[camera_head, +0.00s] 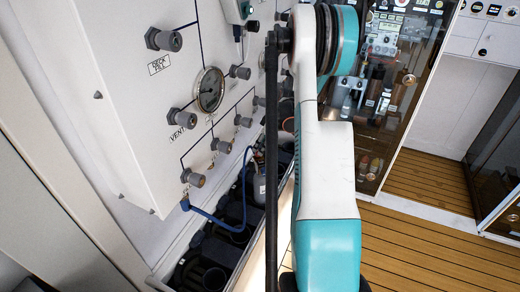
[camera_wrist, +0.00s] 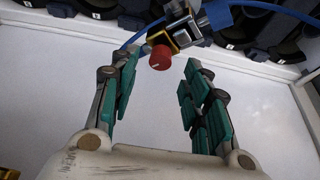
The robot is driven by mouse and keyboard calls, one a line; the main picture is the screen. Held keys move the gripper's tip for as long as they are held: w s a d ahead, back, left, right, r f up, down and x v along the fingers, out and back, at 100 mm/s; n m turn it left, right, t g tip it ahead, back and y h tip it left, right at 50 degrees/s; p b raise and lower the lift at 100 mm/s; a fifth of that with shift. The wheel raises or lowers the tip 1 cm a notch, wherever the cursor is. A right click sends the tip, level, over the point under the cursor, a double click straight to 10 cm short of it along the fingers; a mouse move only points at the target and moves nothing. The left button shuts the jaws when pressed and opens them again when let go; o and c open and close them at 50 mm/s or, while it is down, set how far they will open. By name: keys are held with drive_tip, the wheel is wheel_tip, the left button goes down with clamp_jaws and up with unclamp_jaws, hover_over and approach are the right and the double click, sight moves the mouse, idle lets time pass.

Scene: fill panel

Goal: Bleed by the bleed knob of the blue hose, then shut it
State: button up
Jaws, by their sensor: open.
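The bleed knob (camera_wrist: 160,57) is a small red knob on a brass and dark fitting (camera_wrist: 178,36) in the wrist view. It lies just beyond the fingertips, roughly midway between them. My gripper (camera_wrist: 158,72) is open, with green-padded fingers on either side and nothing between them. The blue hose (camera_wrist: 217,14) meets the fitting and runs off to both sides. In the head view the blue hose (camera_head: 243,195) loops from the bottom of the white panel (camera_head: 135,100). The red knob and my gripper are not visible there; my arm covers part of the scene.
The panel carries a round gauge (camera_head: 210,89) and several grey valve knobs, one above a "VENT" label (camera_head: 178,134). Dark numbered holders (camera_wrist: 232,30) line the wall behind the fitting. A dark bin row (camera_head: 205,250) lies below the panel. Wooden floor (camera_head: 420,245) is clear at right.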

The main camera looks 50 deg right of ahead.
drive_tip(key=a+v, duration=0.1)
drive_tip(key=v, duration=0.7)
drive_tip(key=shift+s+d+r, duration=0.15)
drive_tip(key=shift+d+r, duration=0.1)
drive_tip(key=shift+d, duration=0.3)
drive_tip(key=shift+a, duration=0.1)
